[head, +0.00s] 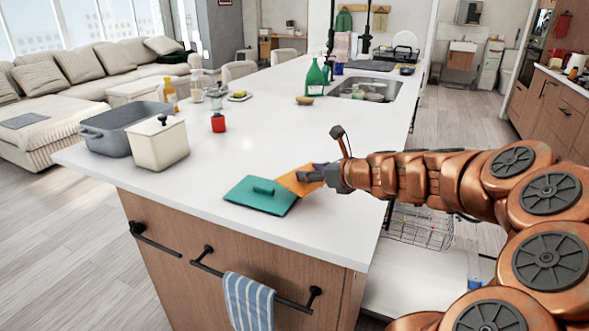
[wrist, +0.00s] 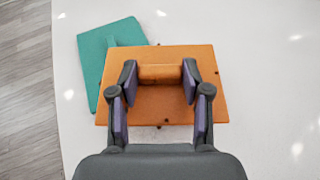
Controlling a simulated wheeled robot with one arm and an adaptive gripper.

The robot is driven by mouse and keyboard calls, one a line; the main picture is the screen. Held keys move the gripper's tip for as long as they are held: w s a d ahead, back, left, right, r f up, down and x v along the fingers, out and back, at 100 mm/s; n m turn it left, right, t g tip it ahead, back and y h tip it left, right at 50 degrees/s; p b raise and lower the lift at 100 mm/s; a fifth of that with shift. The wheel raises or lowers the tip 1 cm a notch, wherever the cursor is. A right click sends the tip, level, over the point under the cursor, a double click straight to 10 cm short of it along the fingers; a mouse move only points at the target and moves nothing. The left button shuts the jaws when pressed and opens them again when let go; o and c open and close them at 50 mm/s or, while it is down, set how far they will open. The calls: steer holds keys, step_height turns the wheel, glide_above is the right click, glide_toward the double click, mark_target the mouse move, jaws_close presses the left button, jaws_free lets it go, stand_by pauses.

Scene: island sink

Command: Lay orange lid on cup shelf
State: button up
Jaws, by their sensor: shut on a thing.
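The orange lid (head: 299,181) is a flat square with a raised bar handle, near the front of the white island top. In the wrist view the orange lid (wrist: 160,112) lies between and below my fingers, and my gripper (wrist: 158,88) is shut on its bar handle. My gripper (head: 316,174) reaches in from the right in the head view. A teal lid (head: 262,196) with its own handle lies on the counter just left of the orange lid, partly covered by it in the wrist view (wrist: 93,62). I cannot make out which surface is the cup shelf.
A cream canister (head: 160,145) and a grey tub (head: 115,125) stand at the left of the island. A wire basket (head: 421,228) sits low, right of the island.

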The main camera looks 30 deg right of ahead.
steer(key=w+d, duration=0.2)
steer(key=w, duration=0.2)
steer(key=w+d+f, duration=0.1)
steer(key=w+d, duration=0.1)
steer(key=w, duration=0.2)
steer(key=w+d, duration=0.2)
steer(key=w, duration=0.1)
steer(key=shift+w+d+f, duration=0.2)
steer(key=shift+w+f, duration=0.05)
steer(key=shift+w, duration=0.15)
steer(key=shift+f, duration=1.7)
steer(key=shift+f, duration=0.1)
steer(key=o, duration=0.9)
steer(key=shift+o, duration=0.2)
steer(key=v, duration=1)
steer(key=shift+s+d, duration=0.1)
steer(key=shift+d, duration=0.1)
steer(key=shift+v, duration=0.95)
